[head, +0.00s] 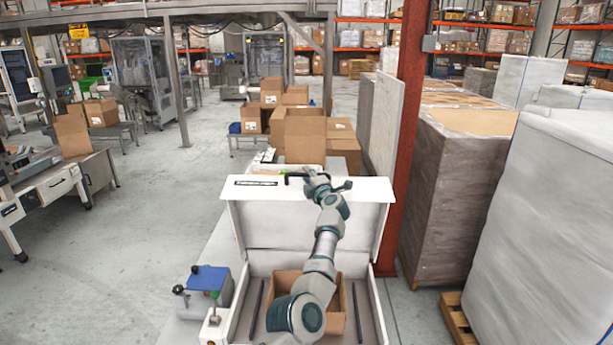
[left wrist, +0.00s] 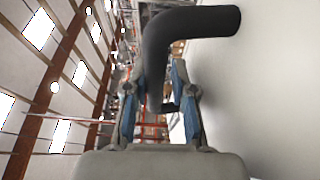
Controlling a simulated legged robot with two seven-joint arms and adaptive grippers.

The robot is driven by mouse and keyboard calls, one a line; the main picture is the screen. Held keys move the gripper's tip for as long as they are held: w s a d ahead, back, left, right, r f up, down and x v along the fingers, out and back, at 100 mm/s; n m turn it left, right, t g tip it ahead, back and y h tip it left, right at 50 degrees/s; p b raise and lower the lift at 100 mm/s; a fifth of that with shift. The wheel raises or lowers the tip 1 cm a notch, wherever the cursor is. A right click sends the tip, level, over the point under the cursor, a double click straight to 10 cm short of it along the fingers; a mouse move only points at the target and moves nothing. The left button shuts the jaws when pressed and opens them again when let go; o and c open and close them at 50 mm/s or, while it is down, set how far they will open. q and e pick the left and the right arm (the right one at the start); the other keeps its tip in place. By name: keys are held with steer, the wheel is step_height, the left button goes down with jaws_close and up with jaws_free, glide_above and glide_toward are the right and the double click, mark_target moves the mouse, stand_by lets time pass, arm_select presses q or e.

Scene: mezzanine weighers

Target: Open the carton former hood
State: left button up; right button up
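The white carton former hood (head: 290,215) stands raised and tilted back over the machine's open body (head: 238,318). My left gripper (head: 326,180) is at the hood's upper edge, with its arm reaching across the open body. In the left wrist view a thick dark curved handle (left wrist: 200,22) stands out from a pale surface and passes between the blue-padded fingers of my left gripper (left wrist: 158,80). The fingers are spread, one on each side of the handle; firm contact is not clear. My right gripper is not in view.
An open carton (head: 283,285) sits inside the machine, partly behind my arm. A blue-topped unit (head: 208,280) with knobs stands at its left. A red column (head: 408,120) and wrapped pallets (head: 545,220) bound the right. The floor at left (head: 140,240) is clear.

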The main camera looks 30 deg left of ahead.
arm_select(q)
steer(key=shift+w, duration=0.2)
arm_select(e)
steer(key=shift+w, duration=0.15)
arm_select(q)
steer(key=shift+s+d+r, duration=0.25)
steer(key=shift+s+d, duration=0.1)
steer(key=shift+d, duration=0.2)
steer(key=v, duration=1)
steer(key=shift+d+f, duration=0.4)
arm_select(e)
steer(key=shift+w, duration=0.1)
arm_select(q)
steer(key=shift+s+a+f, duration=0.1)
steer(key=shift+s+a, duration=0.05)
steer(key=shift+a, duration=0.15)
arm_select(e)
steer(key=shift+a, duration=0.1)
